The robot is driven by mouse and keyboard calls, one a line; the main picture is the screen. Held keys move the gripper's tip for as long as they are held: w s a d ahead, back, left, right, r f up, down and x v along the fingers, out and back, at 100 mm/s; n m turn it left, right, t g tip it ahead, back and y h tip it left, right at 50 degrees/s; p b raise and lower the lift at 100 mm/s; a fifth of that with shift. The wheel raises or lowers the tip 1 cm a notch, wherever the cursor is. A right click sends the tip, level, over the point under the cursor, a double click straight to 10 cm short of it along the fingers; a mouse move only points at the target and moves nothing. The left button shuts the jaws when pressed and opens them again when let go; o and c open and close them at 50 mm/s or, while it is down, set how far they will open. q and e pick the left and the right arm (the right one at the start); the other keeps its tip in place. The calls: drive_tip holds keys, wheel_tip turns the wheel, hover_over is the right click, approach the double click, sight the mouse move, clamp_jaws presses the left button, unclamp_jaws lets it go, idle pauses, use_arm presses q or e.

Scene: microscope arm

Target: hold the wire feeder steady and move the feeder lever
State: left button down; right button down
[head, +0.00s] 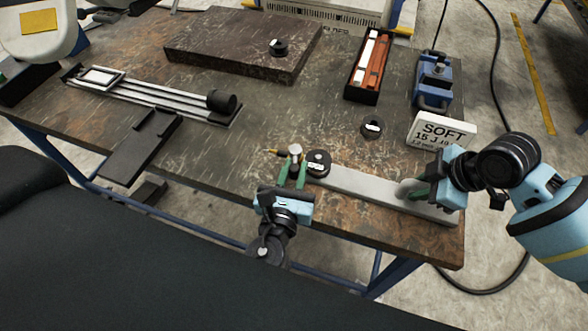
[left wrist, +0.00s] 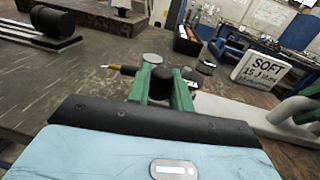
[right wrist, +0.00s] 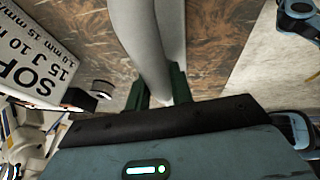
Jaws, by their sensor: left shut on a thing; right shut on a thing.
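The wire feeder appears to be the long grey bar (head: 365,187) along the table's front right edge. A brass tip (left wrist: 122,69) and a silver round cap (left wrist: 152,59) show near its left end. My right gripper (head: 418,190) is shut on a grey curved handle (right wrist: 148,40) at the bar's right end. That handle also shows in the left wrist view (left wrist: 292,112). I cannot tell which held part is the lever.
A black disc (head: 318,160) sits beside my left gripper. A white SOFT sign (head: 442,131), blue vice-like tool (head: 433,80), dark tray (head: 361,96), another disc (head: 372,127), stone slab (head: 225,50) and rail fixture (head: 150,97) stand farther back. Mid-table is clear.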

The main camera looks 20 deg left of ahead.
use_arm(q)
drive_tip(key=c, duration=1.3)
unclamp_jaws()
drive_tip(key=s, duration=0.7)
drive_tip(key=shift+s+d, duration=0.2)
drive_tip(key=shift+d, duration=0.25)
drive_tip(key=shift+s, duration=0.1)
